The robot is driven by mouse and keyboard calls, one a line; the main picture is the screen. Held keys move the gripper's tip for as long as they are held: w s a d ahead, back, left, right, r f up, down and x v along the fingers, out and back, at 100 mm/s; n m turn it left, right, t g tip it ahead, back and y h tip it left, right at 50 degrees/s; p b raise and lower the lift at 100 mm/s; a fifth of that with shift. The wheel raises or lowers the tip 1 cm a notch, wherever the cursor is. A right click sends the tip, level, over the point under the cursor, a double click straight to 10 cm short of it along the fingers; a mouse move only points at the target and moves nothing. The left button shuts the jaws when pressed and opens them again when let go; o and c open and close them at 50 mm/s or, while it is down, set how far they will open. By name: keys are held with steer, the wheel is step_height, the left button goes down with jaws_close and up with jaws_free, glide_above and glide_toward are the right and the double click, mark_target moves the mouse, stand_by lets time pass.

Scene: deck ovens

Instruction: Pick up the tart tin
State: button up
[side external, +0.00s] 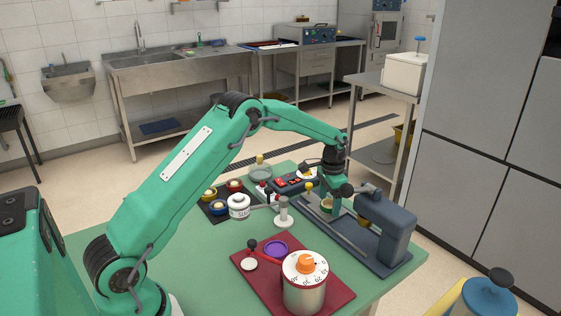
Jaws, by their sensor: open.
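A small round purple dish (276,248), which looks like the tart tin, lies on a dark red mat (250,284) at the front of the green table. I cannot tell for sure that it is the tin. My gripper (328,203) is open and points down over the right part of the table, beside a dark grey press-like machine (387,235). It is up and to the right of the purple dish, clear of it in the picture. A small pale cup-like thing shows near the fingertips; I cannot tell whether they touch it.
A metal pot with a dial lid and orange knob (305,262) stands on the red mat, close to the purple dish. A white jar (239,207), small bowls (209,194) and a white post (284,213) stand behind. The table's front left is clear.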

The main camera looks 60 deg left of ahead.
steer(key=c, duration=1.1)
steer(key=shift+r, duration=0.2)
steer(key=shift+c, duration=0.2)
step_height(320, 180, up, 10)
steer(key=shift+f, duration=0.15)
